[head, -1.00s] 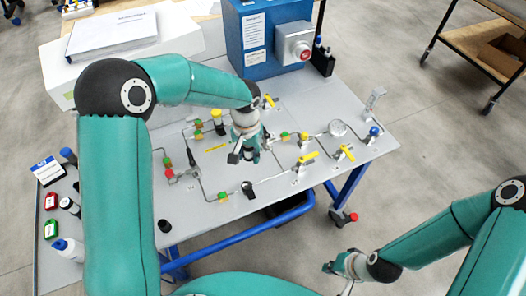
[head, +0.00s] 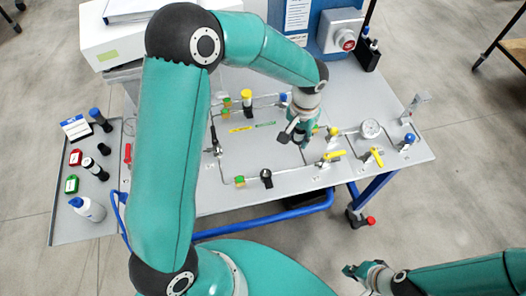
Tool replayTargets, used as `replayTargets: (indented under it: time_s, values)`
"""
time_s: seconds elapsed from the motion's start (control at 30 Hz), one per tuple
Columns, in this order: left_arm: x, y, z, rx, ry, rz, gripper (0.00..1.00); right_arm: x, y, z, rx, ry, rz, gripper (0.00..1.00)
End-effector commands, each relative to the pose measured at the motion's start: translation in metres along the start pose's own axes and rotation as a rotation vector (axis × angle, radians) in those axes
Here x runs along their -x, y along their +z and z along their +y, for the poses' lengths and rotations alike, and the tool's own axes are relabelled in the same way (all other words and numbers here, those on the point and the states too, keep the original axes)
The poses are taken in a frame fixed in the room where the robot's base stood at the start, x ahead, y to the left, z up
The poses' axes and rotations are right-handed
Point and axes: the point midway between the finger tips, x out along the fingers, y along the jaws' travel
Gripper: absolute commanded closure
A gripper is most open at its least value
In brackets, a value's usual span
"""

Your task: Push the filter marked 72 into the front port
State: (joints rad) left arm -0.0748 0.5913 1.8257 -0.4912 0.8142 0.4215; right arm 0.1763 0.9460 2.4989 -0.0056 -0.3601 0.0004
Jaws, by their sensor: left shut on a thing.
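My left gripper (head: 298,133) is low over the grey panel (head: 225,165), among the tubing right of the middle. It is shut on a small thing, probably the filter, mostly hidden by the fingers. No 72 mark is readable. A black round fitting (head: 266,178) stands on the front tube line, left of and nearer than this gripper. I cannot tell which fitting is the front port. My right gripper (head: 354,272) is in front of the table, away from the panel, and its fingers are too small to judge.
Yellow-handled valves (head: 334,155), a round gauge (head: 371,129) and a blue-topped fitting (head: 408,139) stand right of my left gripper. Bottles (head: 88,208) and vials are on the left tray (head: 65,232).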

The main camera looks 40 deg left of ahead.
Motion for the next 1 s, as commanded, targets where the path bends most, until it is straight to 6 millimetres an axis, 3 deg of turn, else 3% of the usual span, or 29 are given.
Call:
replayTargets:
  time_s: [0.03,0.3,0.5,0.73,1.0]
  values:
    - [-0.007,0.006,-0.004,-0.005,0.000,0.005,1.00,-0.017,0.000,0.006,0.000,0.000,-0.001,1.00]
    - [-0.007,0.062,-0.028,-0.064,-0.001,0.006,1.00,-0.078,0.000,0.028,0.000,0.000,-0.001,1.00]
    - [-0.006,0.092,-0.036,-0.095,0.002,0.002,1.00,-0.097,0.000,0.035,0.000,0.000,-0.001,1.00]
    - [-0.010,0.096,-0.037,-0.100,0.002,-0.001,1.00,-0.102,-0.001,0.037,0.000,0.000,0.000,1.00]
    - [-0.033,0.096,-0.037,-0.099,0.002,-0.002,1.00,-0.119,-0.001,0.043,0.000,0.000,0.000,1.00]
